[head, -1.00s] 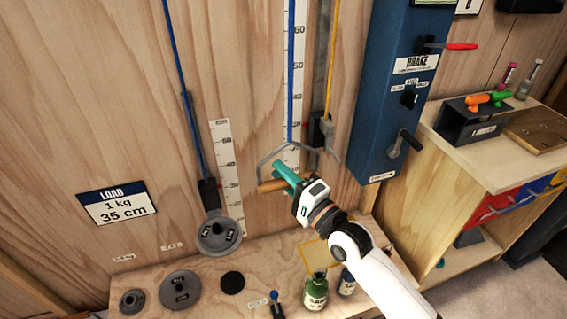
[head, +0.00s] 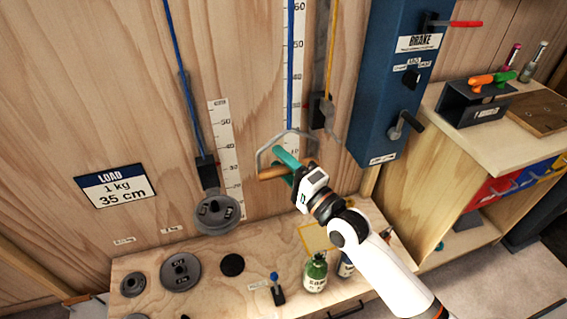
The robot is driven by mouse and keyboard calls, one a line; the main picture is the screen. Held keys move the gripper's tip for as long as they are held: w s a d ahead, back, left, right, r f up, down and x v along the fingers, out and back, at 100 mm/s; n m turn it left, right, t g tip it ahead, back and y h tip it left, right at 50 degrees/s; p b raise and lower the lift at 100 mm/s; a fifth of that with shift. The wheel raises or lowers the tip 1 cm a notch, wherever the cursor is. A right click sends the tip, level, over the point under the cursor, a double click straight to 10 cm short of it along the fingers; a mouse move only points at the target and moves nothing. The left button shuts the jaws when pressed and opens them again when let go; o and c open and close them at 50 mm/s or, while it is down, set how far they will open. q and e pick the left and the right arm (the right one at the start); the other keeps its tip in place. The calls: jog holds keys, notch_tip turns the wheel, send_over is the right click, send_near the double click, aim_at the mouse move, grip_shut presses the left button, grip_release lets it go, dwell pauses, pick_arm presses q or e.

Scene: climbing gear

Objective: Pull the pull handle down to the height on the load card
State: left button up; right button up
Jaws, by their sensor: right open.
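The load card (head: 115,186) on the wooden wall at left reads "1 kg" and "35 cm". The pull handle (head: 270,173), a brown bar under a grey bail, hangs from a blue cord before the right-hand scale (head: 296,70). My right gripper (head: 285,166) is open, its teal fingers at the bar, one above and one partly hidden below. Whether they touch it I cannot tell. The handle and gripper cover part of the scale's lower numbers. The grey weight (head: 218,214) hangs from the other blue cord, beside the left scale (head: 226,140). My left gripper is out of view.
A blue brake box (head: 385,90) with a red lever and a black crank stands right of the handle. A side cabinet stands at right.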

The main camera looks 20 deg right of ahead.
jog(key=shift+s, duration=0.1)
jog(key=b+v, duration=0.2)
jog(key=v, duration=1)
jog(key=w+d+f+n+g+h+p, duration=0.1)
jog(key=d+f+h, duration=0.1)
jog(key=f, duration=0.6)
jog(key=w+d+f+n+g+h, duration=0.1)
jog(key=d+f+g+h, duration=0.15)
jog(key=f, duration=0.65)
jog(key=s+d+f+n+g+h+p, duration=0.1)
jog(key=s+d+f+n+g, duration=0.15)
jog(key=f, duration=0.65)
jog(key=s+d+f+n+g+h, duration=0.1)
jog(key=s+f, duration=0.2)
jog(key=f, duration=0.6)
jog(key=s+a+f+n+g, duration=0.1)
jog(key=s+f+n+g, duration=0.2)
jog(key=s+f, duration=0.4)
jog(key=s+a+f+n+g+h+p, duration=0.1)
jog(key=s+f+n+g, duration=0.2)
jog(key=s+f, duration=0.4)
jog(key=s+a+f+n+g+h+p, duration=0.1)
jog(key=s+f+n+g, duration=0.2)
jog(key=s+f, duration=0.4)
jog(key=s+g, duration=0.1)
jog(key=s, duration=0.8)
jog(key=shift+s+a, duration=0.35)
jog(key=shift+f, duration=0.15)
